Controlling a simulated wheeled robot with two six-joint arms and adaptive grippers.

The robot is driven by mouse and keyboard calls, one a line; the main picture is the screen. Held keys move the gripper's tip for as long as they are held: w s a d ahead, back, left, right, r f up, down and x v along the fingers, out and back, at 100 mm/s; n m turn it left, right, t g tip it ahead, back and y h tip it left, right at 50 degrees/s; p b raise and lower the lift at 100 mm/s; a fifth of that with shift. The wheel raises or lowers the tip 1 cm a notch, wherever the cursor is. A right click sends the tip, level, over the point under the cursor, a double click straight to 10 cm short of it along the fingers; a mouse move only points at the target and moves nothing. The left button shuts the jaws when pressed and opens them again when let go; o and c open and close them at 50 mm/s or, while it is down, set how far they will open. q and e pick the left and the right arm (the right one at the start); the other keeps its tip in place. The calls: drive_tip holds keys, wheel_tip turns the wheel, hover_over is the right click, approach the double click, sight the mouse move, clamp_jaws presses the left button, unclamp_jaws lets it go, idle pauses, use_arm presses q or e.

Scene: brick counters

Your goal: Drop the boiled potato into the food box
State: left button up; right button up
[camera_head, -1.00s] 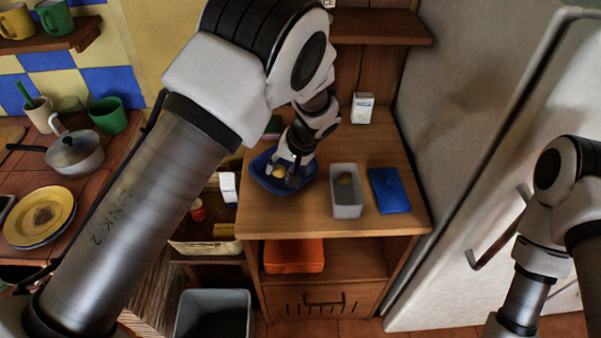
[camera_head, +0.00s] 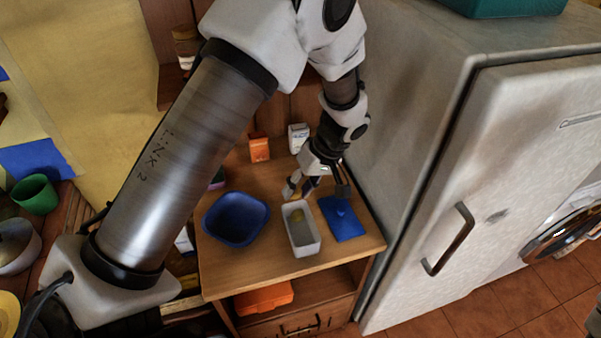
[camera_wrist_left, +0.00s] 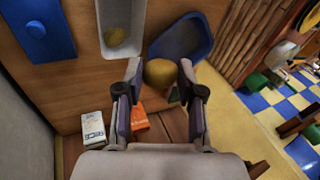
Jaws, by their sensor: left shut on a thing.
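My left gripper (camera_head: 314,187) is over the counter at the back end of the food box (camera_head: 305,247), a pale open rectangular container. In the left wrist view, the gripper (camera_wrist_left: 160,75) is shut on a round yellow-brown boiled potato (camera_wrist_left: 160,71). This potato shows clear of the box opening, between the box (camera_wrist_left: 121,10) and the blue bowl. In the head view the held potato is mostly hidden by the fingers. My right gripper is out of view.
The blue bowl (camera_head: 236,219) stands empty left of the box. A blue lid (camera_head: 342,219) lies right of it. An orange carton (camera_head: 259,148) and a white carton (camera_head: 299,138) stand behind. The fridge (camera_head: 450,190) closes off the right side.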

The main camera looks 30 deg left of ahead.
use_arm(q)
drive_tip(key=shift+s+a+n, duration=0.1)
drive_tip(key=shift+s+n, duration=0.2)
drive_tip(key=shift+s, duration=0.1)
wheel_tip(320, 180, down, 6)
drive_tip(key=b, duration=0.4)
drive_tip(key=shift+w+r, duration=0.1)
drive_tip(key=shift+r, duration=0.05)
drive_tip(key=o, duration=1.2)
drive_tip(key=shift+c, duration=0.2)
drive_tip(key=shift+r, duration=0.1)
drive_tip(key=v, duration=1.2)
drive_tip(key=shift+w, duration=0.25)
